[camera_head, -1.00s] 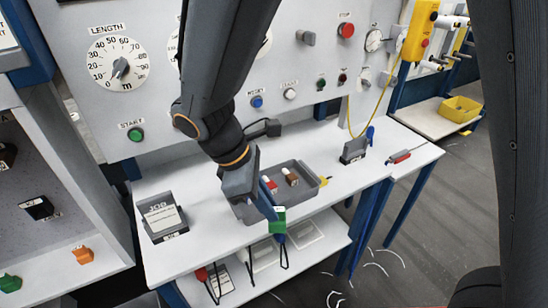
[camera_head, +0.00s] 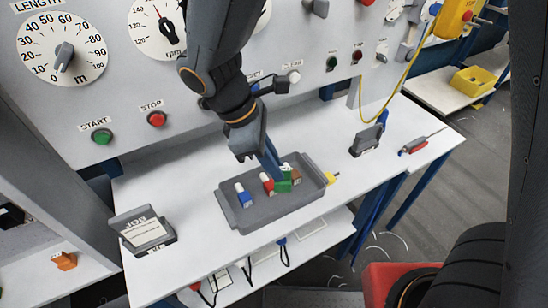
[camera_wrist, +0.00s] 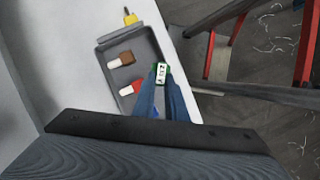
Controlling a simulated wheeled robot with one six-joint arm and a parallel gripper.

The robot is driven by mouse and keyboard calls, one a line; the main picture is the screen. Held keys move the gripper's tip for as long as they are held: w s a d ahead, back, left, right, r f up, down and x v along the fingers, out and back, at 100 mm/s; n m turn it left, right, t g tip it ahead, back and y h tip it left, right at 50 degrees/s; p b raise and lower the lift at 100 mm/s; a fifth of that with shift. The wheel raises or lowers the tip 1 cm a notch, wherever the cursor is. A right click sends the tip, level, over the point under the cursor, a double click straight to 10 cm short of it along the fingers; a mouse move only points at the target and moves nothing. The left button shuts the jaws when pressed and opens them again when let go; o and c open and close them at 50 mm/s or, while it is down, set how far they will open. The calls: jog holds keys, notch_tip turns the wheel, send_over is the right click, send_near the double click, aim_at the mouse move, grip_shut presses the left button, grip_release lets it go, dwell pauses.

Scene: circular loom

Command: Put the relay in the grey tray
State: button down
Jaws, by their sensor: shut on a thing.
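My gripper (camera_head: 273,165) is shut on a green block with a white label (camera_head: 284,183), which I take for the relay. In the wrist view the block (camera_wrist: 161,72) sits between the blue fingertips (camera_wrist: 160,85), and its label is too small to read surely. The grey tray (camera_head: 262,214) lies on the white bench. In the head view the green block appears over the tray's right half; in the wrist view it overlaps the tray's right edge. I cannot tell whether it touches the tray.
The tray holds a blue block (camera_head: 243,199), a red block (camera_head: 267,183) and a brown block (camera_head: 296,174). A job card holder (camera_head: 143,232) stands left on the bench. A dark holder (camera_head: 367,140) stands right.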

jog(key=shift+s+a+f+b, duration=0.1)
jog(key=shift+f+b, duration=1.2)
jog(key=shift+f, duration=0.65)
jog(key=shift+a+f+b, duration=0.1)
jog(key=shift+f+b, duration=1.15)
jog(key=shift+f, duration=0.7)
jog(key=shift+f, duration=0.15)
jog(key=c, duration=1.7)
grip_release()
jog(key=b+v, duration=0.1)
jog(key=v, duration=0.6)
jog(key=shift+a+r, duration=0.15)
jog(key=shift+r, duration=0.2)
